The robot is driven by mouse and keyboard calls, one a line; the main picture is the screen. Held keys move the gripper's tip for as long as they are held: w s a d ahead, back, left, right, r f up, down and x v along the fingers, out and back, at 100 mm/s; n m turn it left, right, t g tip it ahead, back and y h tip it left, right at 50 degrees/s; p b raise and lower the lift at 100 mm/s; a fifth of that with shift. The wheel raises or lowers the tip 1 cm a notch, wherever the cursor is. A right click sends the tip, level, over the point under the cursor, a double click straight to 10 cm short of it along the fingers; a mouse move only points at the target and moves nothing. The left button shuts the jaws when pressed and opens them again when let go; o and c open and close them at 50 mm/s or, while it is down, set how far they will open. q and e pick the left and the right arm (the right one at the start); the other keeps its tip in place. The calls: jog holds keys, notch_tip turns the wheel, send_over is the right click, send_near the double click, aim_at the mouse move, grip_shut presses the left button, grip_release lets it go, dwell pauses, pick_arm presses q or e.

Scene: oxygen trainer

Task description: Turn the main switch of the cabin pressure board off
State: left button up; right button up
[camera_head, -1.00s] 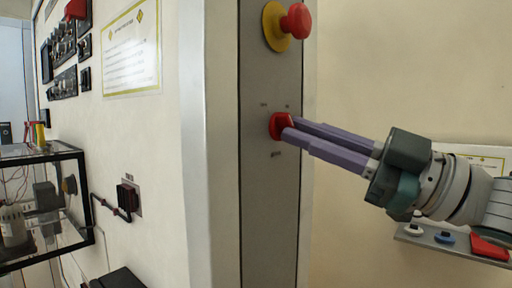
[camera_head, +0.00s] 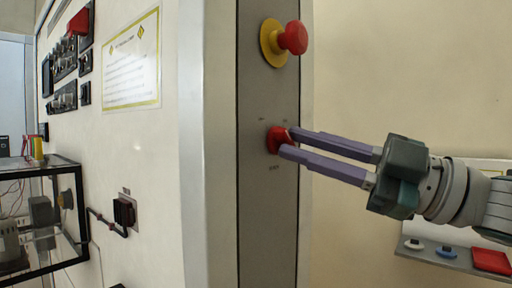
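The main switch (camera_head: 274,141) is a small red rotary knob on the grey upright panel (camera_head: 270,225), with small blurred labels above and below it. My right gripper (camera_head: 287,141) reaches in from the right, with its two long purple fingers at the right side of the knob. One fingertip is at its upper right and the other at its lower right, with a narrow gap between the fingers. The fingertips partly cover the knob, so I cannot tell whether they pinch it or stand just apart from it. My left gripper is out of view.
A red mushroom button (camera_head: 293,38) on a yellow base sticks out above the switch. A shelf (camera_head: 428,257) with several small coloured items is below my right arm. A clear-walled box (camera_head: 70,215) and a wall with black controls are at the left.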

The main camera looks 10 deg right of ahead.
jog(key=o, duration=0.3)
jog(key=shift+f, duration=0.1)
jog(key=b+v, duration=0.4)
jog(key=v, duration=0.6)
jog(key=shift+b, duration=0.35)
